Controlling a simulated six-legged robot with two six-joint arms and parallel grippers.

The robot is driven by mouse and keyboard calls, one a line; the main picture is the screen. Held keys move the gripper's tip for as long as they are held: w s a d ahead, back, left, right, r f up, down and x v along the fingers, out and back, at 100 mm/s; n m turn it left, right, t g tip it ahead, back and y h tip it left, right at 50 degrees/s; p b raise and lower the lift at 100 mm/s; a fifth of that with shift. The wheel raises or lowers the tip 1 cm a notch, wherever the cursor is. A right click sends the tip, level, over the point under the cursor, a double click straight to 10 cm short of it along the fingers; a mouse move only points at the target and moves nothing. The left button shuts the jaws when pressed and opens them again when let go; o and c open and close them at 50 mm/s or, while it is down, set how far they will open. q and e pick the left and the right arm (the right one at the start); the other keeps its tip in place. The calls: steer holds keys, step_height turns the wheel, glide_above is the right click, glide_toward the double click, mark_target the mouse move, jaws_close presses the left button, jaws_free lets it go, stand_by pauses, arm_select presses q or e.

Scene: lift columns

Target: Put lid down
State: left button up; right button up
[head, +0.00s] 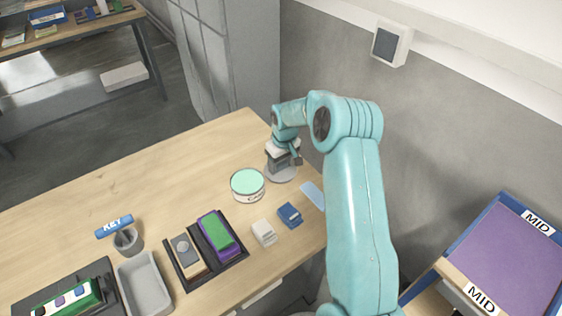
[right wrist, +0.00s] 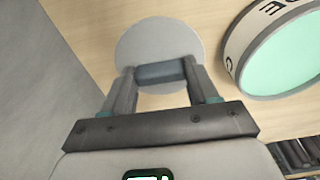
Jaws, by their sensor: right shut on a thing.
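The lid (head: 282,175) is a flat, light grey disc at the back right of the wooden table; it also shows in the right wrist view (right wrist: 150,38). My right gripper (head: 284,163) is above it, with its two fingers shut on the lid's blue-grey handle (right wrist: 161,72). The lid is level, on or just above the table; I cannot tell whether it touches. A round white tin (head: 247,186) with a mint-green top and dark lettering stands just left of the lid, apart from it. The tin also shows in the right wrist view (right wrist: 285,55). My left gripper is out of view.
A light blue flat piece (head: 312,195), a blue box (head: 290,215) and a white box (head: 264,232) lie in front of the lid. A black tray (head: 206,248) holds a purple-green block. A grey cup (head: 128,239) carries a KEY tag. The table's left back is clear.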

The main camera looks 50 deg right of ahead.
mark_target(284, 173)
steer(key=shift+f, duration=0.15)
steer(key=o, duration=1)
steer(key=shift+o, duration=0.2)
steer(key=shift+r, duration=0.4)
step_height(284, 173, up, 12)
steer(key=s+b, duration=0.1)
steer(key=shift+s+a+f+b, duration=0.2)
steer(key=shift+a+b, duration=0.05)
steer(key=shift+b, duration=0.05)
